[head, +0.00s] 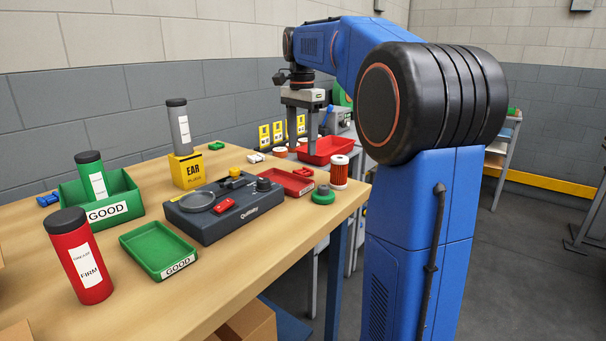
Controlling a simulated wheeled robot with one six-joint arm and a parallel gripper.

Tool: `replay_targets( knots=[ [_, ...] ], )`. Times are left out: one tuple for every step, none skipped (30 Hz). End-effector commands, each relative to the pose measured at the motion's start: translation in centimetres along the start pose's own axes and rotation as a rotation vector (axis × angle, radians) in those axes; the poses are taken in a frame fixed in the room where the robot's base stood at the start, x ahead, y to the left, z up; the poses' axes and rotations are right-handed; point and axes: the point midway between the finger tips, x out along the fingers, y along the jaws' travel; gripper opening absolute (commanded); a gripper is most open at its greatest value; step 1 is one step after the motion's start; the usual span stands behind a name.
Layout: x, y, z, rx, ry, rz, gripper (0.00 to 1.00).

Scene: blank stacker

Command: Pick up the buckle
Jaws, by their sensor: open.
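No single piece is marked as the buckle. Several small pieces on the wooden bench could be one: a red piece (224,205) at the front of the dark grey tester, a blue piece (47,200) at the far left, a green piece (216,145) near the back edge and a white piece (255,157) right of it. They are too small to tell for sure. My gripper (302,142) points down over the back right of the bench, with its two fingers apart and nothing seen between them. It is to the right of all these pieces.
The grey tester (240,217) stands mid-bench. Green trays (140,238), red trays (318,158), a red bottle (88,265), a yellow EAR block (186,172) under a grey bottle (178,128) and a red-and-white cylinder (339,172) stand around it.

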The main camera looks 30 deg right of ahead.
Motion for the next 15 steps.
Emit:
replay_targets(
  knots=[
    [0.7,0.1,0.0,0.000,-0.001,0.002,0.56],
    [1.0,0.1,0.0,0.000,-0.001,0.002,0.56],
    [1.3,0.0,0.0,0.000,0.000,0.000,0.56],
    [1.5,0.0,0.0,0.000,0.000,0.000,0.56],
    [1.7,0.0,0.0,0.000,0.000,0.001,0.56],
    [1.9,0.0,0.0,0.000,0.000,0.001,0.56],
    [2.0,0.1,0.0,0.000,0.000,0.001,0.56],
    [2.1,0.1,0.0,0.000,0.000,0.001,0.56],
    [2.4,0.1,0.0,0.000,0.000,0.001,0.56],
    [2.6,0.1,0.0,0.000,0.000,0.000,0.56],
    [2.9,0.2,0.0,0.000,0.000,0.000,0.56],
    [3.5,0.3,0.0,0.000,-0.001,0.002,0.56],
    [3.9,0.3,-0.1,0.000,-0.001,0.002,0.56],
    [4.3,0.4,-0.1,0.000,0.000,0.001,0.56],
    [4.9,0.5,-0.1,0.000,-0.001,0.002,0.56]
  ],
)
